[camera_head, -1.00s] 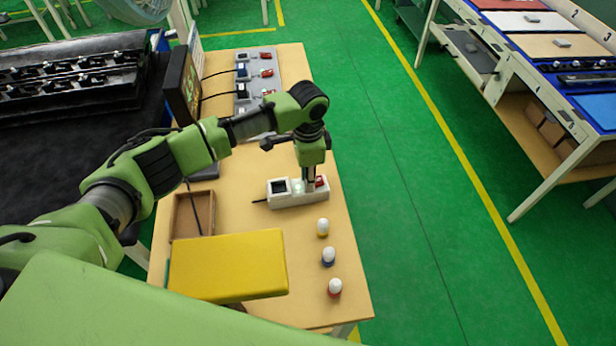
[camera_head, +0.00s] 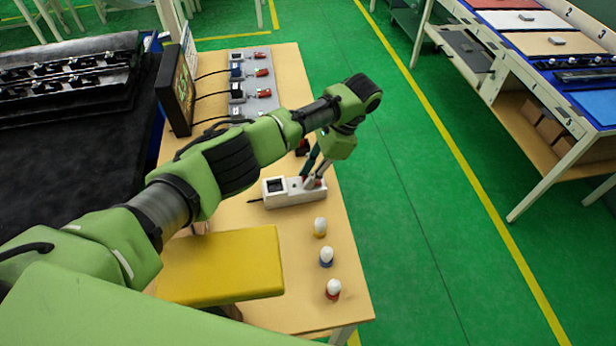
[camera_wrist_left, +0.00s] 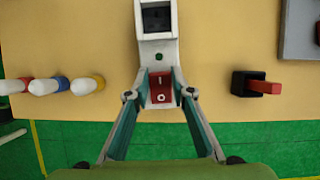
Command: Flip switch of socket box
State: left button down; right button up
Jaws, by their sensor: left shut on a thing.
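The socket box (camera_head: 288,193) is a white oblong block on the wooden table, with a dark square socket at one end. In the left wrist view, its red rocker switch (camera_wrist_left: 161,88), marked I and O, lies at the near end. A small green lamp sits between socket and switch. My left gripper (camera_wrist_left: 160,97) is shut on the box's switch end, with one fingertip on each side of the switch. In the head view, my left gripper (camera_head: 312,182) leans over that end and partly covers the switch. My right gripper is in neither view.
Several white-topped bulbs, including the yellow-based one (camera_head: 320,227), stand in front of the box. A black block with a red lever (camera_wrist_left: 258,84) lies beyond it. A grey panel (camera_head: 255,95) and monitor (camera_head: 175,90) stand farther back. A yellow slab (camera_head: 222,265) is nearby.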

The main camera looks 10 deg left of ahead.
pick_arm(q)
jog(key=c, duration=1.8)
grip_release()
jog(key=shift+o, duration=0.2)
jog(key=v, duration=1.2)
